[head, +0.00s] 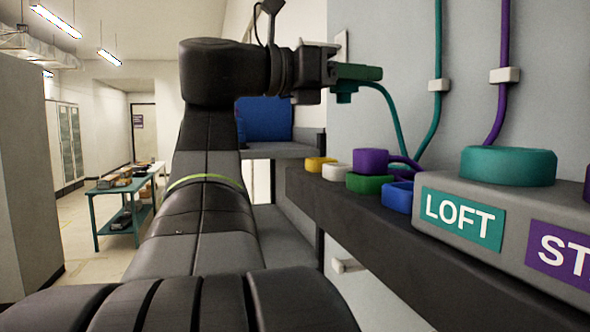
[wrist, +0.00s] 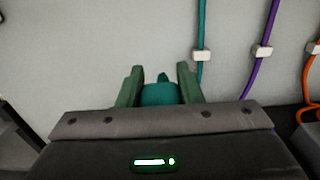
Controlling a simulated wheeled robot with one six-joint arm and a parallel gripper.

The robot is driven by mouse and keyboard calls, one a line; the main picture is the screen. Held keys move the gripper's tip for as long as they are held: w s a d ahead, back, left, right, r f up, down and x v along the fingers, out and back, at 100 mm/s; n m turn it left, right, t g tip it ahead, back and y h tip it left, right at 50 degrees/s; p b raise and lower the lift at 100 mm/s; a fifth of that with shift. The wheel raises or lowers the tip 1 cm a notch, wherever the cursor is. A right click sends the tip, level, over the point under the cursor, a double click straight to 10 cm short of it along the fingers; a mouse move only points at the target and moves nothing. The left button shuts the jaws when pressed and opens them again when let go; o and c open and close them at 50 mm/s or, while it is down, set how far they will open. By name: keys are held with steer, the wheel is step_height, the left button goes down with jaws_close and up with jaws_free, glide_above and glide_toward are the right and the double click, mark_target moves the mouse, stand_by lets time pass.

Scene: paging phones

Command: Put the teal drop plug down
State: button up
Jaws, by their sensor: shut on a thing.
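My gripper (head: 357,74) is shut on the teal drop plug (head: 345,97) and holds it in the air near the grey wall, above the dark shelf. In the wrist view the teal plug (wrist: 158,94) sits between the two green fingers of my gripper (wrist: 158,88). A teal cord (head: 389,106) runs from the gripper down toward the shelf. Most of the plug is hidden by the fingers in the head view.
The dark shelf (head: 335,196) carries yellow (head: 320,164), white (head: 336,172), green (head: 370,184), purple (head: 371,161) and blue (head: 398,197) blocks. A grey console (head: 535,208) labelled LOFT, with a teal round top (head: 508,166), stands at the right. Teal and purple cables are clipped to the wall.

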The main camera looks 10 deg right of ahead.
steer(key=f, duration=0.5)
steer(key=shift+s+a, duration=0.2)
steer(key=shift+s, duration=0.05)
steer(key=shift+w+f, duration=0.1)
steer(key=shift+f, duration=2.25)
steer(key=shift+f+b, duration=0.3)
steer(key=o, duration=1)
steer(key=shift+r, duration=0.1)
